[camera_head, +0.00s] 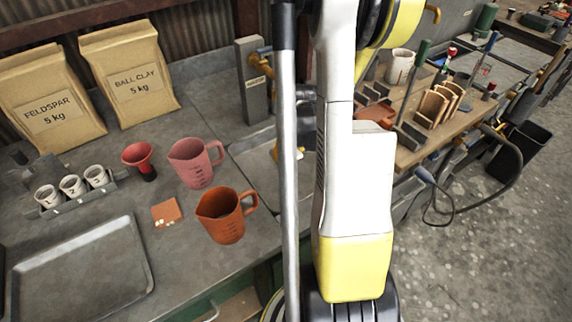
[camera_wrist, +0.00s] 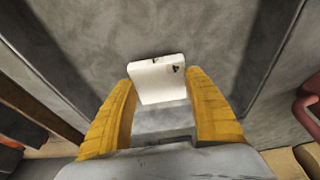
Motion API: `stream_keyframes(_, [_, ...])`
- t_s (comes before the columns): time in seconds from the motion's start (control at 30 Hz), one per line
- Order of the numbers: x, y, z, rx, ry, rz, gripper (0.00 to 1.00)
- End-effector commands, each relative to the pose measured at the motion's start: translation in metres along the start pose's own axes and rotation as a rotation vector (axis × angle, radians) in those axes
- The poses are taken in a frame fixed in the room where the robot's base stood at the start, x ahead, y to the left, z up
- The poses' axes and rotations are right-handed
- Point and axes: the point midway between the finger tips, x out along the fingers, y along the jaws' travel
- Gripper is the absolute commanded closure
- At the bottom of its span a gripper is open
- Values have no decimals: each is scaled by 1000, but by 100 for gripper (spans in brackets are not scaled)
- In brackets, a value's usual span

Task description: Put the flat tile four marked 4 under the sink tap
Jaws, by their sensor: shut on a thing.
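A white flat tile (camera_wrist: 160,80) with a dark 4 near its far right corner is in the wrist view. My gripper (camera_wrist: 161,92), with yellow fingers, is shut on it, one finger at each side. The grey surface beyond the tile looks like the sink floor, but how far below it lies I cannot tell. In the head view the sink (camera_head: 255,160) is partly hidden behind my arm. A grey post (camera_head: 252,95) with a brass-coloured fitting stands at its back; the tap spout is not clearly seen. The tile is hidden in the head view.
Left of the sink stand a pink jug (camera_head: 194,163), an orange jug (camera_head: 222,215) and a red funnel (camera_head: 139,157). A terracotta tile (camera_head: 166,213), a row of cups (camera_head: 72,187) and a grey tray (camera_head: 82,275) are further left. A cluttered bench (camera_head: 410,157) is at right.

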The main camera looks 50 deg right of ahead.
Motion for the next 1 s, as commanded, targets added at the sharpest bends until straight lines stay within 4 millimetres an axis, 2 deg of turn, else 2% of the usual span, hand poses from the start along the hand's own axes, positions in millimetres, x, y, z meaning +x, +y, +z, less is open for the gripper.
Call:
stream_keyframes(0.17, [12, -4, -8, 0, 0, 0, 78])
stream_keyframes(0.43, [48, -3, 4, 1, 0, 0, 78])
stream_keyframes(0.8, [51, -3, 5, 1, 0, 0, 78])
stream_keyframes(0.83, [51, -3, 5, 1, 0, 0, 36])
stream_keyframes(0.9, [50, -3, 5, 1, 0, 0, 19])
stream_keyframes(1.0, [50, -3, 5, 1, 0, 0, 19])
